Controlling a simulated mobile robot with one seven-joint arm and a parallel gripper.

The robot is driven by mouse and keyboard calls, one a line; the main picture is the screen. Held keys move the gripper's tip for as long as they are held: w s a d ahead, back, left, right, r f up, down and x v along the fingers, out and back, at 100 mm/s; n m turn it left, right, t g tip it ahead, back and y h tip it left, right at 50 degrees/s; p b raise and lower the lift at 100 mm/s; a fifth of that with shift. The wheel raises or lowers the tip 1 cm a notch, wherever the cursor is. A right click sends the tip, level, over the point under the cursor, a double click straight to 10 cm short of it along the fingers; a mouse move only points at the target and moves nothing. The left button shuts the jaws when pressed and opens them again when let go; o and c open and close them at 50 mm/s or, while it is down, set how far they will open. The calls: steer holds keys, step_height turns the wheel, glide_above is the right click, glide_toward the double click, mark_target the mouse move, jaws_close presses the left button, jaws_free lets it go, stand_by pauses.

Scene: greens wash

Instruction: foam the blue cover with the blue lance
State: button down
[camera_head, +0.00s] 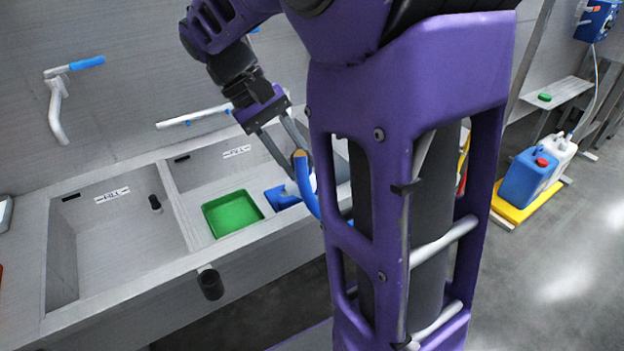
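My gripper (300,166) reaches down over the right sink basin, left of my purple column. Its two grey fingers stand on either side of a curved blue lance (306,188) with an orange-tan upper part, and appear closed on it. The lance hangs down at a tilt, and its lower end passes behind my column.
A green tray (232,214) lies beside the blue piece. The left basin (125,235) is empty. Taps (58,110) project from the back wall. Blue and white jugs (527,178) stand on a yellow tray (508,211) at right.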

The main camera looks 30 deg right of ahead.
steer(key=a, duration=1)
steer(key=shift+a, duration=0.2)
stand_by(1.0)
stand_by(0.6)
steer(key=c, duration=1.2)
jaws_free()
steer(key=shift+c, duration=1.2)
